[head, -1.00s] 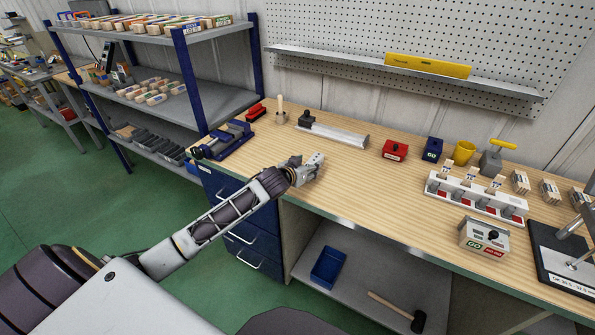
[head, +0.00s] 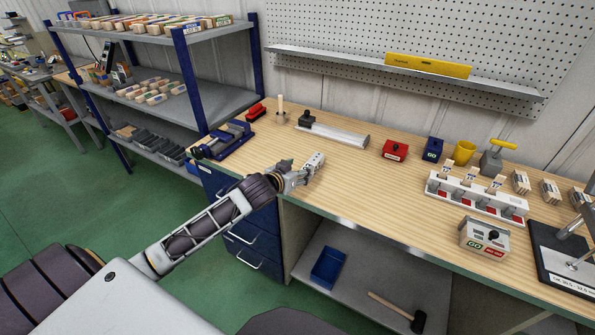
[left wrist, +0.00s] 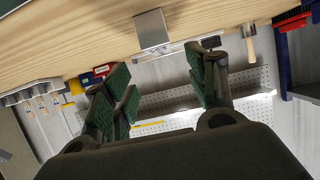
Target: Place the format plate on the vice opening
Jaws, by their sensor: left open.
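The format plate appears to be the small grey metal piece with dark holes (head: 315,160) on the bench near its front edge. A grey metal piece (left wrist: 152,30), apparently the same plate, shows in the left wrist view beyond and between the fingers. My left gripper (head: 293,176) is just left of and in front of the plate, seemingly apart from it. Its fingers (left wrist: 165,85) are spread with nothing between them. The blue vice (head: 225,140) stands at the bench's left end, left of the gripper; its opening is too small to make out. My right gripper is not seen.
A long metal rail with a black knob (head: 335,130) lies behind the plate. A red box (head: 395,150), a blue box (head: 432,149) and a white stick holder (head: 475,197) stand to the right. The bench top (head: 370,190) between plate and holder is clear.

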